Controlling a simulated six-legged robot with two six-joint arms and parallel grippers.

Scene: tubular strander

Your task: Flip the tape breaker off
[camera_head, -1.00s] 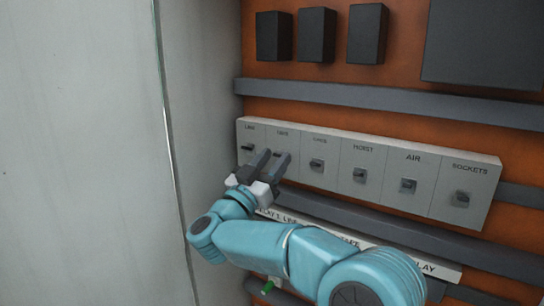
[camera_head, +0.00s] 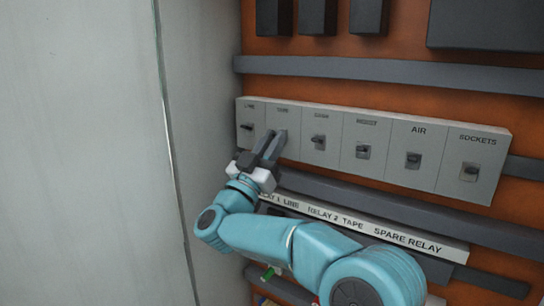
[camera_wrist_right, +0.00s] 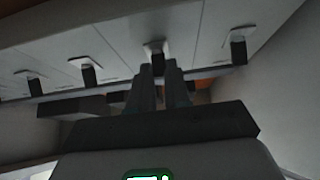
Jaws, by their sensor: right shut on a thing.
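The tape breaker (camera_head: 284,119) is the second panel from the left in a pale grey breaker row, just right of the line breaker (camera_head: 249,113). My right gripper (camera_head: 272,140) reaches up to it from below, with its two dark fingers at the toggle. In the right wrist view the tape breaker's dark toggle (camera_wrist_right: 157,58) stands between the fingertips of my right gripper (camera_wrist_right: 158,72), which are shut on it. The fingers cover most of the toggle in the head view, so its position is hard to tell. My left gripper is out of view.
Further right are the cage (camera_head: 319,141), hoist (camera_head: 363,151), air (camera_head: 413,158) and sockets (camera_head: 470,170) breakers, each with a toggle. A grey rail (camera_head: 390,74) runs above and a relay label strip (camera_head: 375,232) below. A pale wall (camera_head: 90,150) closes off the left.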

